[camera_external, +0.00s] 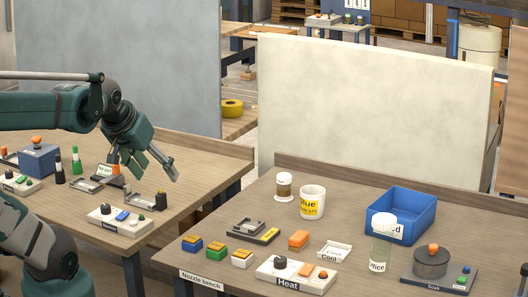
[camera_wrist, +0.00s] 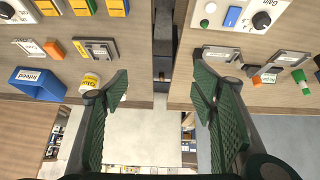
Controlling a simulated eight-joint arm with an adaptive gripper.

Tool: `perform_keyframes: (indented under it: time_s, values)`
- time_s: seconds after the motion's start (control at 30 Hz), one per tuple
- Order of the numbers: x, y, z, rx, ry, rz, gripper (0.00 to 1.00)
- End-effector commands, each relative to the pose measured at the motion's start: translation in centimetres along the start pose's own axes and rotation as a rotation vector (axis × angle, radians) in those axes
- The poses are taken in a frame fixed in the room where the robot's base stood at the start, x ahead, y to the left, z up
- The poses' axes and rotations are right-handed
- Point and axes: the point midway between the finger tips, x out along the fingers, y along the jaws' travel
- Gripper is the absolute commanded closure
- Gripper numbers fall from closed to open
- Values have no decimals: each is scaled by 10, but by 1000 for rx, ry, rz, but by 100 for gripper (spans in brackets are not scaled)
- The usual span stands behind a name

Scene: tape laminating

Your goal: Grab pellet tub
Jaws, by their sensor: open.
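A white tub (camera_external: 312,202) with a yellow label reading "Glue" stands upright near the back of the right bench. It also shows in the wrist view (camera_wrist: 90,81), just left of the left finger. A lidded jar (camera_external: 284,187) with brown contents stands to its left; no label clearly names either one as pellets. My gripper (camera_external: 158,170) is open and empty above the left bench, well left of the tub. In the wrist view my gripper (camera_wrist: 162,75) has its green fingers spread wide over the gap between the benches.
A blue bin (camera_external: 401,214) and a clear bottle (camera_external: 381,245) with a white cap stand right of the tub. A heat panel (camera_external: 296,275), a grey fixture (camera_external: 252,231) and several coloured blocks lie in front. A low back rail and white partition stand behind.

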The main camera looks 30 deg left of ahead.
Motion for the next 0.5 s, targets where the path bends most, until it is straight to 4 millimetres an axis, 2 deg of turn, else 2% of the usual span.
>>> perform_keyframes:
  time_s: [0.27,0.5]
  values:
    - [11,19,-20,-145,-31,58,43]
    - [27,43,-43,-328,-79,128,43]
